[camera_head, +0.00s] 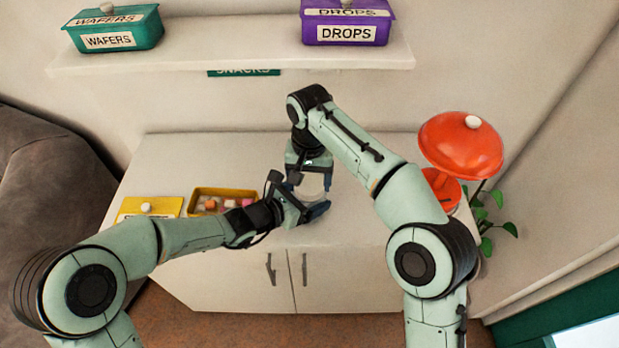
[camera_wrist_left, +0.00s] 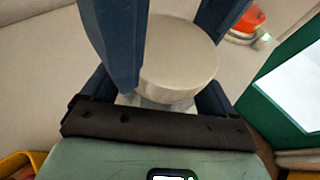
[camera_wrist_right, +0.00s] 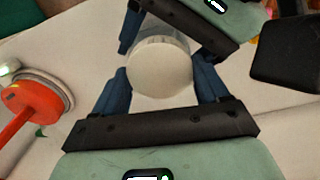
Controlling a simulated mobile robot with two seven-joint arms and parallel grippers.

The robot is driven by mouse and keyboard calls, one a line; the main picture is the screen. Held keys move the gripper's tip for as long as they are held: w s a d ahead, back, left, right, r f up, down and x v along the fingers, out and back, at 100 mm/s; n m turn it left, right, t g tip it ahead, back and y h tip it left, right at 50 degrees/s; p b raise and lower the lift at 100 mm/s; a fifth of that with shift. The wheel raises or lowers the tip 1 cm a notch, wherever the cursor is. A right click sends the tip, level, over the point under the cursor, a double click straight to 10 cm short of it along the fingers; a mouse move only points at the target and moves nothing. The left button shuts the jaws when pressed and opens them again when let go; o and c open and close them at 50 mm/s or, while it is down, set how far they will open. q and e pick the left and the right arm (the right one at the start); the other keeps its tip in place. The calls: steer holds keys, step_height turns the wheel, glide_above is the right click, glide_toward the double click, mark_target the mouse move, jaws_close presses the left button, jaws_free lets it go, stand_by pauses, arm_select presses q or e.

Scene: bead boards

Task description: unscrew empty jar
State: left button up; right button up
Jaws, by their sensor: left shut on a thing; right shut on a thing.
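The jar (camera_head: 312,186) stands near the front edge of the white cabinet top, between my two grippers, and is mostly hidden by them in the head view. Its pale round lid (camera_wrist_left: 180,55) shows in the left wrist view, with clear glass below it. My left gripper (camera_head: 308,211) comes in from the left and is shut on the jar's body. My right gripper (camera_head: 310,180) comes down from above and is shut on the lid. The right wrist view shows the lid (camera_wrist_right: 160,75) between the blue fingers.
On the cabinet top (camera_head: 190,152), an open yellow box (camera_head: 222,192) holds several small sweets beside its yellow lid (camera_head: 150,207). A red lamp (camera_head: 460,145) and a plant stand at right. A shelf above bears a green WAFERS box (camera_head: 115,30) and a purple DROPS box (camera_head: 345,22).

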steer(key=shift+n, duration=1.2)
steer(key=o, duration=1.2)
steer(key=shift+c, duration=0.2)
steer(key=shift+a, duration=0.1)
steer(key=shift+a, duration=0.1)
